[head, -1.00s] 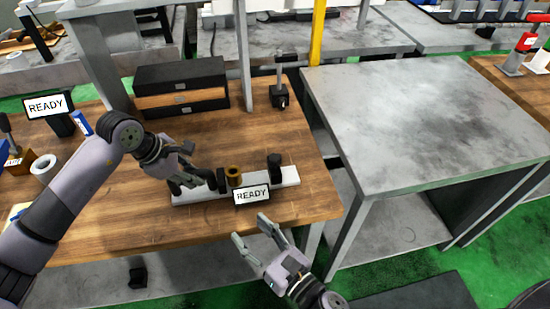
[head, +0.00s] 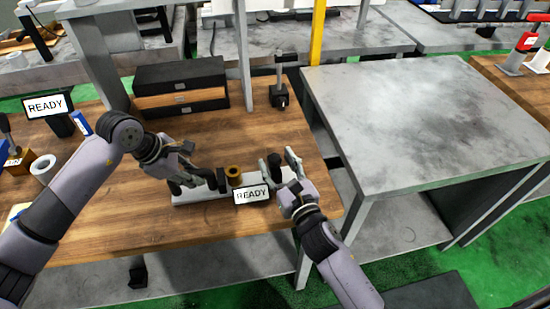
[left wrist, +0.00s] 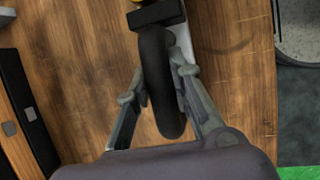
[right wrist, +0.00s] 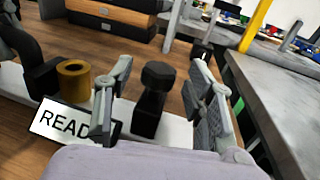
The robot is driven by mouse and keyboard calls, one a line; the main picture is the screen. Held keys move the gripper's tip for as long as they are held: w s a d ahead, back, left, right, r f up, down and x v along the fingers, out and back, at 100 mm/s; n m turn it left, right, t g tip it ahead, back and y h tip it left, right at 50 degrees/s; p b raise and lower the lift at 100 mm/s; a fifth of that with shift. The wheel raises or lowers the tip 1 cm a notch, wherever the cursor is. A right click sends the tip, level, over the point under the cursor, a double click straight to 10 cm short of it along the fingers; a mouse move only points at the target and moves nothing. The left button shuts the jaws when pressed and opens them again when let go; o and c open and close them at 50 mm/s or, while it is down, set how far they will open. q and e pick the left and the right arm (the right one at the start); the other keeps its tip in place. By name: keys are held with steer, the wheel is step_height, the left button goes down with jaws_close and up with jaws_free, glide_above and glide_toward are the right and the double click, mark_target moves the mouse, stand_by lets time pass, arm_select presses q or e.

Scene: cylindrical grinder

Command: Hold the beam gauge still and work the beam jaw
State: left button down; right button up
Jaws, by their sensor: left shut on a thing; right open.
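The beam gauge (head: 201,195) is a pale bar on the wooden bench. It bears a black handle at its left end, a brass ring (head: 234,172), a display reading READY (head: 251,195) and a black beam jaw (head: 275,162) with a knob near its right end. My left gripper (head: 195,180) is shut on the black handle (left wrist: 163,85), which shows between its fingers in the left wrist view. My right gripper (head: 277,160) is open, with a finger on each side of the jaw; in the right wrist view the black jaw (right wrist: 152,100) stands between the fingers, apparently untouched.
A drawer box (head: 180,88) stands at the back of the bench, with a black-based stand (head: 280,95) to its right. Another READY display (head: 46,105) is at the left. A grey metal table (head: 430,120) stands to the right across a narrow gap.

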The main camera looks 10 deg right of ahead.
mark_target(240, 173)
steer(key=shift+w+a, duration=0.2)
steer(key=shift+w, duration=0.65)
steer(key=shift+c, duration=0.2)
steer(key=c, duration=0.8)
steer(key=a, duration=0.9)
steer(key=shift+s, duration=0.1)
steer(key=o, duration=0.8)
steer(key=shift+o, duration=0.2)
steer(key=shift+d, duration=0.15)
